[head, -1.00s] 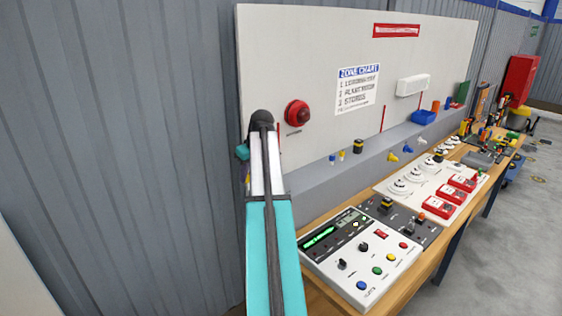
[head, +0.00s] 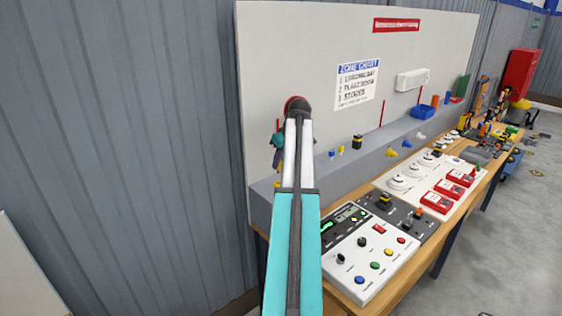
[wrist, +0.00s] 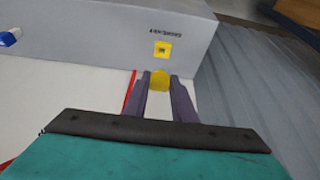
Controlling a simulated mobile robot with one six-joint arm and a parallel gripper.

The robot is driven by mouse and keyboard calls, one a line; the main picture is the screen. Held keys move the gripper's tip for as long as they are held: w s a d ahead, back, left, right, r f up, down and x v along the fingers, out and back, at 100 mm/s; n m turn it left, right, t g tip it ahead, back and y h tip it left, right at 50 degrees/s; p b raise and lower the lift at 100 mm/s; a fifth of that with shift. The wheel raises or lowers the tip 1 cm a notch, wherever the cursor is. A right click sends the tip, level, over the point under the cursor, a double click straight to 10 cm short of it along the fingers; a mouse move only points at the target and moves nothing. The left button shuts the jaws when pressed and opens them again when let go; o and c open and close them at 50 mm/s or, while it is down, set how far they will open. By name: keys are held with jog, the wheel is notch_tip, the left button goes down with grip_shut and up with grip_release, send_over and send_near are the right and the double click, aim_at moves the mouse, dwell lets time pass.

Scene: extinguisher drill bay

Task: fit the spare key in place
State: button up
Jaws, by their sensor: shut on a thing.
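In the wrist view my gripper (wrist: 159,84) is shut on a small yellow piece (wrist: 158,77), taken to be the spare key. Only its rounded yellow end shows between the fingertips. Just beyond it, a yellow square plate (wrist: 162,49) with a small dark slot sits on the grey ledge (wrist: 95,35) below a printed label. The key and the plate look apart. In the head view my arm hides most of the gripper, and a small yellow bit (head: 277,185) shows beside the arm; I cannot tell whether it is the key or the plate.
The white board (head: 330,40) rises behind the ledge, with a red beacon (head: 298,102) partly behind my arm. A white control console (head: 372,265) and red call boxes (head: 437,202) stand on the bench. A corrugated wall (head: 120,130) is to the left.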

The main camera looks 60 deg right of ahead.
jog(key=shift+f, duration=0.1)
jog(key=shift+f+b, duration=0.35)
jog(key=shift+f, duration=2.15)
jog(key=shift+f+b, duration=0.55)
jog(key=shift+f, duration=0.25)
dwell(1.8)
jog(key=o, duration=1.4)
jog(key=shift+r, duration=0.15)
notch_tip(320, 180, up, 7)
jog(key=p, duration=0.1)
jog(key=shift+p, duration=0.4)
dwell(0.4)
